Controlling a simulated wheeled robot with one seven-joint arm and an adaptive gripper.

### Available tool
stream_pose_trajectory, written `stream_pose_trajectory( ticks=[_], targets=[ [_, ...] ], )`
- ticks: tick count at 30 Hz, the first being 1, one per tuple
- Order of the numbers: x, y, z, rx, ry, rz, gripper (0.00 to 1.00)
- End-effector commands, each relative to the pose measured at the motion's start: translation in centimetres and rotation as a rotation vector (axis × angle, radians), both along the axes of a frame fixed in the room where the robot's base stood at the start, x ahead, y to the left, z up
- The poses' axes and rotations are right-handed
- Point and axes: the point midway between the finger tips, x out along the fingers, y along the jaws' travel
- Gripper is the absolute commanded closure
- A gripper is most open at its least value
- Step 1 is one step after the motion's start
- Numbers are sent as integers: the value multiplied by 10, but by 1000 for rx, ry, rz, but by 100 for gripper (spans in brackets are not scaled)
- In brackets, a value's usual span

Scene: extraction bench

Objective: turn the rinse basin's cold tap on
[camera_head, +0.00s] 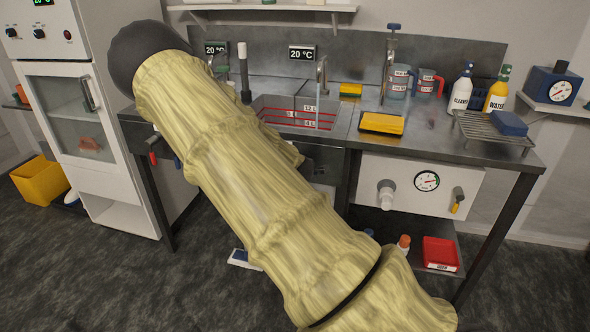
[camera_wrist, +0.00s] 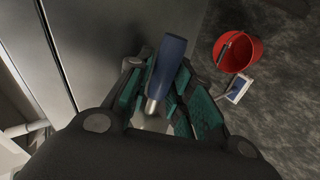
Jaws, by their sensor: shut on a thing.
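In the wrist view my gripper (camera_wrist: 158,72) is closed around a blue handle (camera_wrist: 168,62) with a metal stem. Its green-padded fingers stand on both sides of the handle. The rinse basin (camera_head: 345,118), with red level lines, is set in the steel bench, partly behind my arm. A metal spout (camera_head: 321,72) stands over it. A faint pale streak shows below the spout; I cannot tell whether it is running water.
A red handle (camera_head: 152,158) sits under the bench's left front. In the wrist view a red bucket (camera_wrist: 240,55) and a blue-white item (camera_wrist: 238,88) are on the floor, beside the steel front (camera_wrist: 105,35).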

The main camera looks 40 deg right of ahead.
Motion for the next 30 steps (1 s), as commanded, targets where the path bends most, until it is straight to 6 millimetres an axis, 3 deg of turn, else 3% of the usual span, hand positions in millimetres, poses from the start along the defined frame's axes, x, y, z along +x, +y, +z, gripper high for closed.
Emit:
stream_pose_trajectory(
  ticks=[13,14,17,30],
  targets=[
    [-2,-3,1,-7,11,-3,100],
    [-2,-3,1,-7,11,-3,76],
    [-1,-2,1,-7,10,-3,58],
    [-3,3,4,-6,9,-2,56]
  ],
)
